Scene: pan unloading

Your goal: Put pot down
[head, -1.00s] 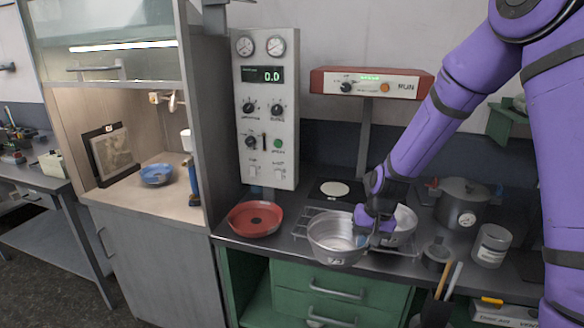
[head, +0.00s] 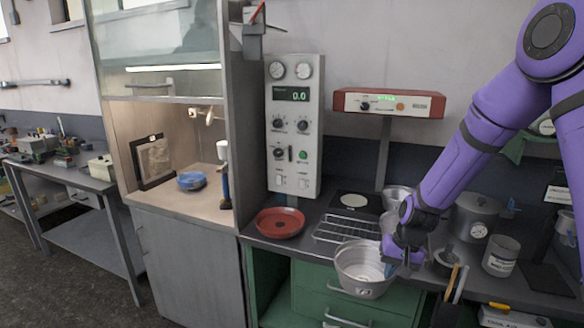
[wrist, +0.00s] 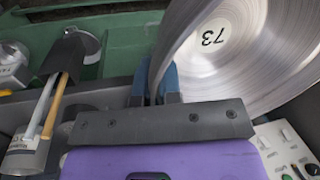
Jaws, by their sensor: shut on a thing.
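The pot (head: 362,271) is a shiny metal vessel with a dark mark on its outside. In the head view it hangs in front of the counter's front edge, before the green drawers. My gripper (head: 402,256) is at its right side, shut on its rim. In the wrist view the pot (wrist: 262,50) fills the upper right, with "73" on its inner bottom. The blue fingertips (wrist: 157,84) pinch its wall there. The pot's far underside is hidden.
A wire rack (head: 342,229) lies on the counter, with a red pan (head: 280,222) to its left. Another metal vessel (head: 397,197) stands behind my gripper. A lidded pot (head: 474,212), a canister (head: 500,256) and a tool holder (head: 447,310) are to the right.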

